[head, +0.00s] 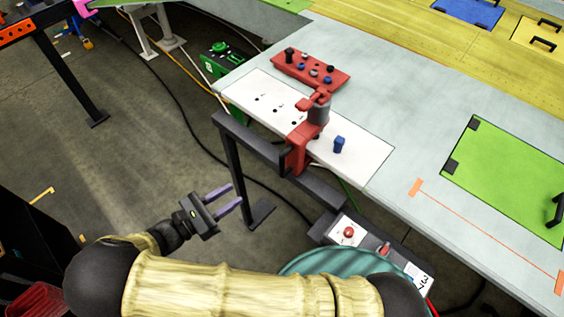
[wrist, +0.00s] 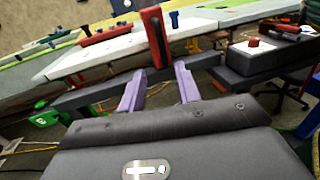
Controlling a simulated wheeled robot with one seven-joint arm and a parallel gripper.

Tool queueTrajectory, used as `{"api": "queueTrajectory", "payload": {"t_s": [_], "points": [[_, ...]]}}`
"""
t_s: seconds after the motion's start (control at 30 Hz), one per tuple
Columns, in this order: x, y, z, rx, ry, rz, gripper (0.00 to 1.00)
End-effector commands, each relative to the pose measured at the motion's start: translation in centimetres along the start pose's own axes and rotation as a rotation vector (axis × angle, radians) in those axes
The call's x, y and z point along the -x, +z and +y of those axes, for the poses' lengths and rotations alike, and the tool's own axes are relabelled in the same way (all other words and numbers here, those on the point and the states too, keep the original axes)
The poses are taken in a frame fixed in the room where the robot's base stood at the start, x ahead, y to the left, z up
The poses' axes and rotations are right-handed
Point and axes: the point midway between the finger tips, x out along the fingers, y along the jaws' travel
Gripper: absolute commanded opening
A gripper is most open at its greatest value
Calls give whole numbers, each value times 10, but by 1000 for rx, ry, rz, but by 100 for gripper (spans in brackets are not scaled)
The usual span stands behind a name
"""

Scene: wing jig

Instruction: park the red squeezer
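The red squeezer (head: 300,150), a red body with a grey cylinder on top, stands at the near edge of the white panel (head: 360,157) on the table. It also shows upright in the wrist view (wrist: 155,35), beyond my fingertips. My gripper (head: 223,200) is open and empty, with its two purple fingers apart. It is off the table's near side, to the left of and nearer than the squeezer, and not touching it. In the wrist view the gripper (wrist: 159,88) points toward the squeezer. The squeezer's lower part is partly hidden there.
A dark rail (head: 250,137) on a post runs along the table's near edge. A red block with knobs (head: 310,69) and a blue peg (head: 339,145) are near the squeezer. A box with a red button (head: 348,232) sits below the edge. A green panel (head: 505,180) lies at right.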

Motion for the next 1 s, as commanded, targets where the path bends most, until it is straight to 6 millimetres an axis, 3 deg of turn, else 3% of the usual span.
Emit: {"api": "queueTrajectory", "payload": {"t_s": [0.27, 1.0], "points": [[-33, 1, -1, 2, -4, -1, 33], [-160, -2, -1, 0, -4, 1, 33]]}}
